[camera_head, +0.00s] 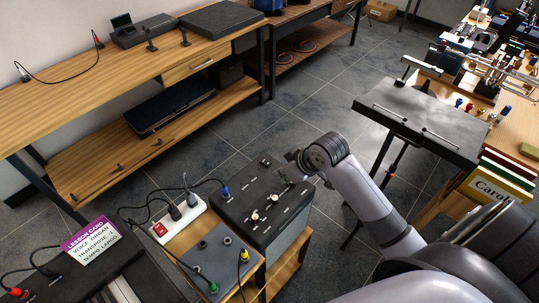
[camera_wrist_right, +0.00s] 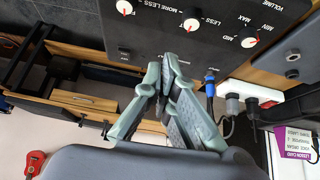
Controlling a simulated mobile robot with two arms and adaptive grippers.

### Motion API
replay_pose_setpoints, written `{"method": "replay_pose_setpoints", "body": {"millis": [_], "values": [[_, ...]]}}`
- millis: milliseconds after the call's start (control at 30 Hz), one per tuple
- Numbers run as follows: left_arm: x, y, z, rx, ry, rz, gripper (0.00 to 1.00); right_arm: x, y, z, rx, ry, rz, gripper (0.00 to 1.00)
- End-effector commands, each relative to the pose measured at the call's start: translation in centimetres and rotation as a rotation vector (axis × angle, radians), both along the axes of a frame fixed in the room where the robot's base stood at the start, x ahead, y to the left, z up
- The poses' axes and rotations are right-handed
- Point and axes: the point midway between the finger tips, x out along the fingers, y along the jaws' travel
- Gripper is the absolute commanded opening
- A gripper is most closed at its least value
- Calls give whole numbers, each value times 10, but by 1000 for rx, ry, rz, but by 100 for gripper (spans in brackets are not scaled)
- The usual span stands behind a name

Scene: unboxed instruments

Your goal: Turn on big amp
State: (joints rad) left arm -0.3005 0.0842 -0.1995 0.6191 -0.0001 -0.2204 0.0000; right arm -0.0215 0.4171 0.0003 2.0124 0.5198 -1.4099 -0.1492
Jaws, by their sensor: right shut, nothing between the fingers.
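The big amp (camera_head: 262,208) is a dark box on a low wooden stand, its panel with knobs facing up. In the right wrist view the amp panel (camera_wrist_right: 220,55) fills the top, with several red-and-white knobs and labels such as volume, min and max. My right gripper (camera_head: 288,173) is over the amp's far right edge in the head view. In the wrist view my right gripper (camera_wrist_right: 168,65) is shut and empty, its tips close to the panel edge; whether they touch it I cannot tell. My left gripper is not in view.
A white power strip (camera_head: 180,215) with a red switch and plugs stands left of the amp. A smaller grey box (camera_head: 210,262) with cables stands in front. A keyboard with a lesson card (camera_head: 92,240) is at lower left. A black stand (camera_head: 418,118) stands at right.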

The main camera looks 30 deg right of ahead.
Motion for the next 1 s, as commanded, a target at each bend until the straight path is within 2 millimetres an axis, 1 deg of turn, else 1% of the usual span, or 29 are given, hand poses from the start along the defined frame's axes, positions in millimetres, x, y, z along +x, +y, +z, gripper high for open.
{"method": "replay_pose_setpoints", "body": {"millis": [33, 100, 200, 300, 400, 767, 867, 1000], "values": [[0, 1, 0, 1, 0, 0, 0, 14, -8, 9, 3, -20, -2, 0], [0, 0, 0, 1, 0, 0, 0, 31, -19, 21, 14, -44, 0, 0], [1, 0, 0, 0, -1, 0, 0, 51, -32, 38, 32, -76, -3, 0], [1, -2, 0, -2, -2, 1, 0, 63, -39, 49, 44, -96, -3, 0], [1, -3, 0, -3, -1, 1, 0, 68, -43, 55, 51, -105, -3, 0], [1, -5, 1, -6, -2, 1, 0, 70, -43, 55, 53, -107, -4, 0], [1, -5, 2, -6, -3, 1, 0, 73, -42, 51, 54, -106, -5, 0], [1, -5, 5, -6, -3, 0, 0, 84, -37, 36, 56, -104, -5, 0]]}}
